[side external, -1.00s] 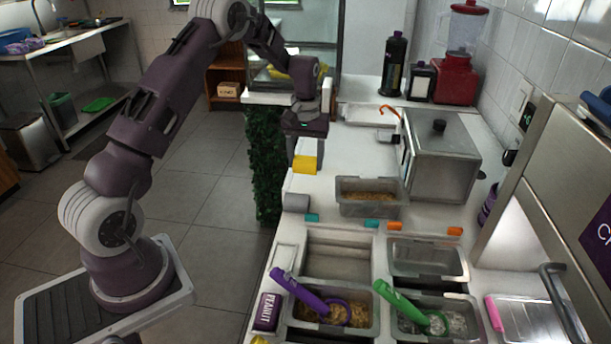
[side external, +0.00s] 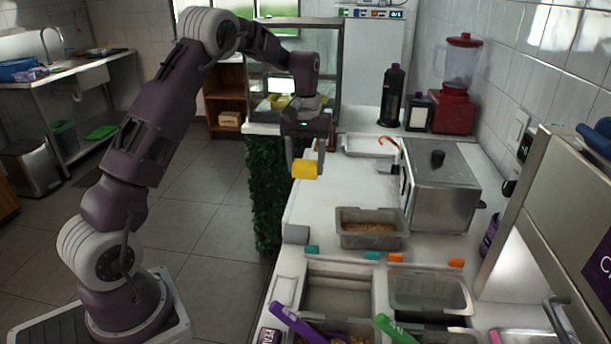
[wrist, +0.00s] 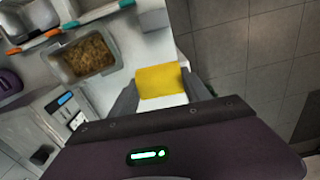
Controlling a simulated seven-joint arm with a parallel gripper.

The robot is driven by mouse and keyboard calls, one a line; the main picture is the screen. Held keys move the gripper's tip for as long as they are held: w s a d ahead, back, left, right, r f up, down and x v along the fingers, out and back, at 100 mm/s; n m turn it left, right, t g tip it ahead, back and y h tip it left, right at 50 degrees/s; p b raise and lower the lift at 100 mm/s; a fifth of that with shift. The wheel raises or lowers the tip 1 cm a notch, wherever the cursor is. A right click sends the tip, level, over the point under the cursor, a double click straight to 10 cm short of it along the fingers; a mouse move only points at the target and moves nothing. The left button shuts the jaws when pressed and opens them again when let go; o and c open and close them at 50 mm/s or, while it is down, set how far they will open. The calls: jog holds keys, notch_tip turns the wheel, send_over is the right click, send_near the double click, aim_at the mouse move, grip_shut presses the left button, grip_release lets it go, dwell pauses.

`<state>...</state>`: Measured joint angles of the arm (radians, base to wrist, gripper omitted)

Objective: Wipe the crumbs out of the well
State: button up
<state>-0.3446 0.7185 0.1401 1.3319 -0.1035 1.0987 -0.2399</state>
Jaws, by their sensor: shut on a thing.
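My gripper (side external: 305,166) is shut on a yellow block-like wiper (side external: 304,170), perhaps a sponge, and holds it in the air above the back left of the counter. In the wrist view the yellow wiper (wrist: 161,80) sits between both fingers. The left well (side external: 338,293) is an open recess in the counter front; it looks empty of any pan, and crumbs are too small to make out. A grey pan (side external: 372,242) of brown crumbly topping stands behind the wells. It also shows in the wrist view (wrist: 92,72).
A metal box machine (side external: 440,188) stands right of the pan. A second well (side external: 430,290) lies to the right. Purple (side external: 296,322) and green (side external: 396,330) scoop handles rise at the front.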

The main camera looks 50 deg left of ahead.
jog(key=s+d, duration=0.2)
jog(key=d, duration=1.1)
jog(key=m, duration=0.1)
send_over(338, 303)
notch_tip(338, 303, down, 20)
jog(key=shift+s+f, duration=0.1)
jog(key=shift+f, duration=0.1)
jog(key=shift+f, duration=0.55)
